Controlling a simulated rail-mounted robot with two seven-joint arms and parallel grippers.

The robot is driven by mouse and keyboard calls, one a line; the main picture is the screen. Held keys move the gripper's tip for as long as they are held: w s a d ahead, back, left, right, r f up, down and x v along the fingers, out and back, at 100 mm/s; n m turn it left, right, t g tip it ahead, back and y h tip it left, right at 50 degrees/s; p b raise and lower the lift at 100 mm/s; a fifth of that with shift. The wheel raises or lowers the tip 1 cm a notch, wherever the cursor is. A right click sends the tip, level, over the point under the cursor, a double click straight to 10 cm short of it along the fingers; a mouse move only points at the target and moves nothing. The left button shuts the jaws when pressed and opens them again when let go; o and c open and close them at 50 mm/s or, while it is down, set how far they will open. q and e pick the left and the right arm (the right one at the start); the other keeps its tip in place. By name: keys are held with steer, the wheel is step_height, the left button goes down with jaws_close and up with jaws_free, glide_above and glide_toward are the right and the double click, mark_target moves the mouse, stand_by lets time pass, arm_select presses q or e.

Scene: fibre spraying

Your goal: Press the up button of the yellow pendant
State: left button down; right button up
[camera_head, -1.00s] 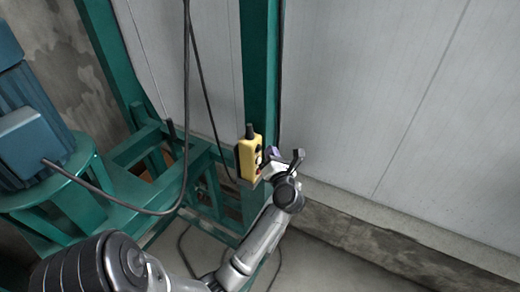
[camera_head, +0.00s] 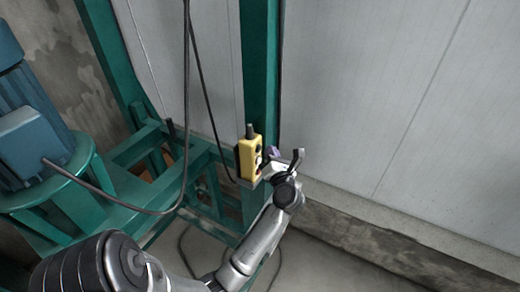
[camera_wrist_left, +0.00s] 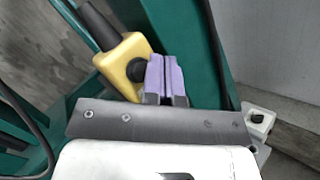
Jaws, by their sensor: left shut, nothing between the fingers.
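The yellow pendant (camera_head: 248,158) hangs upright against the green post in the head view, with a black cable gland on top and dark round buttons on its face. In the left wrist view the pendant (camera_wrist_left: 122,62) shows at upper left, with one black button (camera_wrist_left: 137,69) visible. My left gripper (camera_head: 273,152) is just right of the pendant's face. Its purple fingertips (camera_wrist_left: 164,74) are together and empty, close beside the black button. I cannot tell whether they touch it. The pendant's lower part is hidden behind the gripper in the wrist view. My right gripper is not in view.
The green post (camera_head: 260,60) stands behind the pendant. A blue motor (camera_head: 35,130) sits on a green frame at the left. A dark cable (camera_head: 187,100) hangs left of the pendant. The pale wall panel (camera_head: 380,90) is clear at right.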

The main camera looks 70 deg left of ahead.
arm_select(q)
steer(key=shift+a, duration=0.1)
stand_by(0.3)
steer(key=shift+s+a, duration=0.25)
steer(key=shift+a, duration=0.05)
